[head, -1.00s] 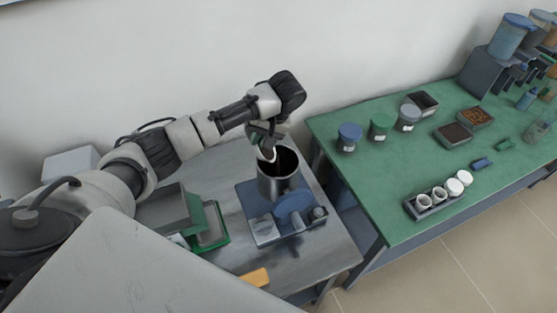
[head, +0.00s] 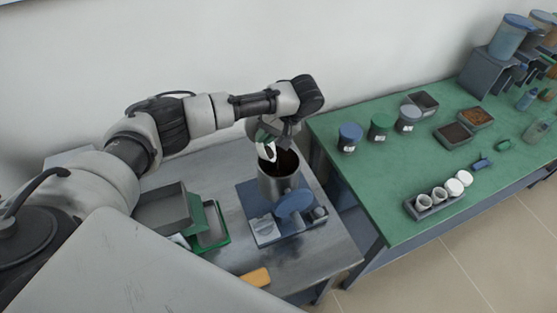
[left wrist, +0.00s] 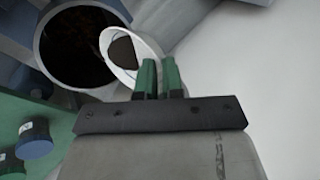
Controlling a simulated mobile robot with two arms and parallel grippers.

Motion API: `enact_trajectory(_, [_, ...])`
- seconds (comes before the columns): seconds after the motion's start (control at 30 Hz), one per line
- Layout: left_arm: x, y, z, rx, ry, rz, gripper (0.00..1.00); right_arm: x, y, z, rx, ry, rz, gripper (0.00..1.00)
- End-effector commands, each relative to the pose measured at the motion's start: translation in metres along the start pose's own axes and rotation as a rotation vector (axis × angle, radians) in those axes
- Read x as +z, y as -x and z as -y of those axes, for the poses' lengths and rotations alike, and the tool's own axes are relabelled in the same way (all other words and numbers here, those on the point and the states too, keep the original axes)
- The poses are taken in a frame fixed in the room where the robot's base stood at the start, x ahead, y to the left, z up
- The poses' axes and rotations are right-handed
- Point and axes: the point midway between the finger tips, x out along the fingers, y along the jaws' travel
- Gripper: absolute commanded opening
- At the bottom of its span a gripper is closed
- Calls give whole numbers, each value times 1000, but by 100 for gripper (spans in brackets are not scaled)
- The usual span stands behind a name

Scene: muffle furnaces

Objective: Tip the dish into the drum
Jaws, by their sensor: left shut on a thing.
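My left gripper (head: 272,136) is shut on a small white dish (head: 267,151) over the rim of the metal drum (head: 277,184). In the left wrist view the green fingertips (left wrist: 159,77) pinch the rim of the white dish (left wrist: 117,57), and dark material shows inside it. The dish is tilted beside and partly over the mouth of the drum (left wrist: 42,56). The drum's inside is dark, with brownish matter. Whether anything is pouring I cannot tell. My right gripper is out of view.
The drum stands on a blue base with a round blue disc (head: 294,203) in front. Grey and green trays (head: 213,239) and an orange block (head: 256,278) lie on the grey table. A green table (head: 375,185) at right holds lidded jars, trays and a rack of white cups (head: 424,201).

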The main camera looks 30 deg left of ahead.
Motion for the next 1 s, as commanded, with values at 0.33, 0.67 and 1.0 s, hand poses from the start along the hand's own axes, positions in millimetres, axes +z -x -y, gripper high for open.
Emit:
enact_trajectory(0.33, [0,7,-4,-90,3,0,0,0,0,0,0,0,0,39])
enact_trajectory(0.67, [-1,11,-8,-138,1,-4,0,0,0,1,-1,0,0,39])
enact_trajectory(1.0, [-1,14,-11,-222,2,0,0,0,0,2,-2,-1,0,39])
